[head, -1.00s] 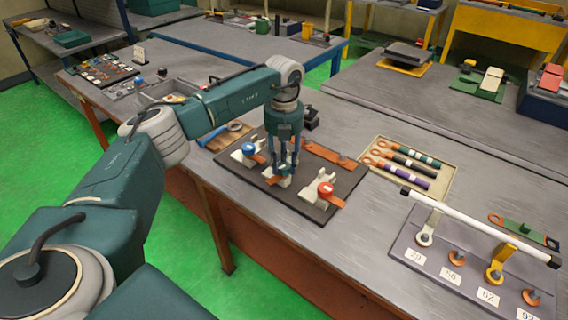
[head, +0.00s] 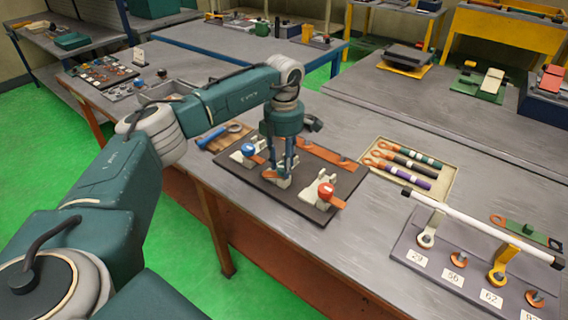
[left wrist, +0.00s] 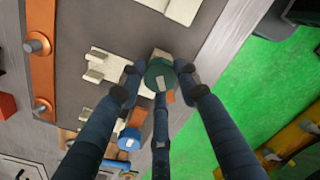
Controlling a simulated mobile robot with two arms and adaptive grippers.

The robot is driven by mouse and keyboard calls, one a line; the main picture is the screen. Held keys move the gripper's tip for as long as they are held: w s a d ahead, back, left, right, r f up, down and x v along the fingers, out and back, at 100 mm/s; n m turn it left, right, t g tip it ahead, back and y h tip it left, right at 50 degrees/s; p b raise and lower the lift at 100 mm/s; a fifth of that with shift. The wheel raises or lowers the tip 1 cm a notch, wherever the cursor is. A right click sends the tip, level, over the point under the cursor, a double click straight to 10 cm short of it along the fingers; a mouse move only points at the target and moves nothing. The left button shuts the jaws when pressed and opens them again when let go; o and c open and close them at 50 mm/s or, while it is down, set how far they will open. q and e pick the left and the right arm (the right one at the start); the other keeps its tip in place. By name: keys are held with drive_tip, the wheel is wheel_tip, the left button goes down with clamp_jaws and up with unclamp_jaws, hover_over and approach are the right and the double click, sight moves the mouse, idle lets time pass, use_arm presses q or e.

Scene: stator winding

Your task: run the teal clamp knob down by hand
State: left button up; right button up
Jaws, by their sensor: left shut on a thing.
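A copper-orange tab (left wrist: 169,98) shows beneath the knob. My right gripper is in neither view.
A blue knob (head: 249,150) and a red knob (head: 326,191) stand on clamps close on either side. A copper bar (head: 327,154) lies behind. A tray (head: 440,202) of banded rods and a rack with a white bar (head: 480,228) are to the right.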

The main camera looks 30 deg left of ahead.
use_arm(q)
drive_tip(key=shift+w+a+r+m, duration=0.1)
drive_tip(key=shift+w+r+m, duration=0.1)
drive_tip(key=shift+r+m, duration=0.1)
idle(0.5)
drive_tip(key=o, duration=1.1)
drive_tip(key=shift+c, duration=0.2)
drive_tip(key=shift+o, duration=0.7)
drive_tip(key=shift+s+f, duration=0.1)
drive_tip(key=shift+s, duration=0.05)
wheel_tip(320, 180, up, 12)
drive_tip(key=shift+s, duration=0.1)
